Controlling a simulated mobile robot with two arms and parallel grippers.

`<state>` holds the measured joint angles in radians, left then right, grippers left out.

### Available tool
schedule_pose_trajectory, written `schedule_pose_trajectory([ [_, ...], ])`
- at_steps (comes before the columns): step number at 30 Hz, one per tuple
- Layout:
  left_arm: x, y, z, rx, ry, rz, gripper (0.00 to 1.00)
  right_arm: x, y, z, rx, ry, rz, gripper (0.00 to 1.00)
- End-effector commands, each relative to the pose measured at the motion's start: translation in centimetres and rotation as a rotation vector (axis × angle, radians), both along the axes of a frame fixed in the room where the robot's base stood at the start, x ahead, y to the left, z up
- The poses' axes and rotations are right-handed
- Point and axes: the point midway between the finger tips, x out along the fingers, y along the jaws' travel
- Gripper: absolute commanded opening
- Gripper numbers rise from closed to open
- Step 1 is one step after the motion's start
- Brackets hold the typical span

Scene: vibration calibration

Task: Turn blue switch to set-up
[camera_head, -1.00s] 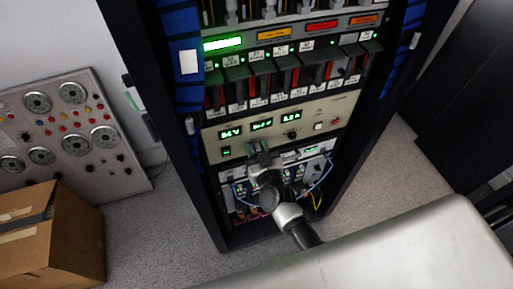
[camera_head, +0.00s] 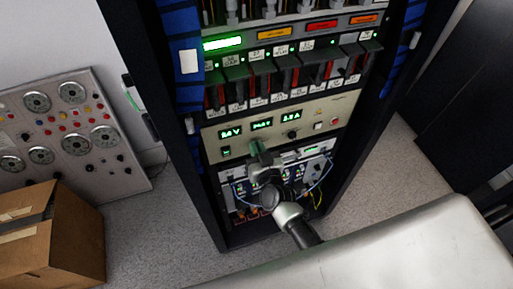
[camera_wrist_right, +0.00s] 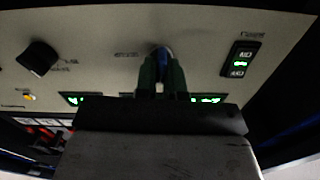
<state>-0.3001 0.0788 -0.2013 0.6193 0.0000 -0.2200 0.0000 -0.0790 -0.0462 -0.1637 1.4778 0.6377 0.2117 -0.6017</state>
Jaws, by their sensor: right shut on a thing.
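The blue switch (camera_wrist_right: 164,52) sits on the beige front panel (camera_wrist_right: 100,35) and shows only in part between my fingers in the right wrist view. My right gripper (camera_wrist_right: 162,66) is shut on it with its dark green fingertips close to the panel. In the head view my right gripper (camera_head: 255,148) reaches the lower edge of the beige panel (camera_head: 327,109), below its green number displays (camera_head: 261,125), and hides the switch. The switch's exact position cannot be read. My left gripper is not in view.
The panel carries a black knob (camera_wrist_right: 37,57) and a lit green rocker (camera_wrist_right: 240,59). Cables (camera_head: 328,172) hang below it in the rack. A dial console (camera_head: 75,120) and a cardboard box (camera_head: 50,240) stand at left. Grey floor (camera_head: 165,225) is clear between.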

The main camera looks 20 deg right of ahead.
Motion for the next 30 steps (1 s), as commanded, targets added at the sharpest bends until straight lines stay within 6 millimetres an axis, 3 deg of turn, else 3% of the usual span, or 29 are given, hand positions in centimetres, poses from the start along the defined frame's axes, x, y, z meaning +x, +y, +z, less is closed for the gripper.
schedule_pose_trajectory([
  [30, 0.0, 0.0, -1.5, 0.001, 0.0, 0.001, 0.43, 0.0, -0.8, -0.6, 0.919, 0.031, 0.0, 0.0],
])
